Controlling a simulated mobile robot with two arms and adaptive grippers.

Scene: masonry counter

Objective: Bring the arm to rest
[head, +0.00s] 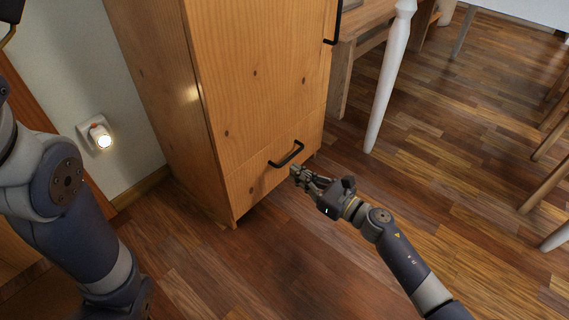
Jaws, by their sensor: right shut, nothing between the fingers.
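My right arm comes in from the lower right. Its gripper (296,173) is shut and empty, just below and to the right of the black handle (287,154) on the bottom drawer (262,178) of a wooden cabinet. I cannot tell whether the fingertips touch the handle or only overlap it in the picture. The drawer looks closed. My left arm fills the left edge, and its gripper is out of the picture.
The tall wooden cabinet (250,75) stands at centre left. A wall socket with a glowing night light (103,140) is to its left. A white table leg (390,80) stands behind on the right. Chair legs (545,190) are at the far right. The wooden floor (440,200) between is clear.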

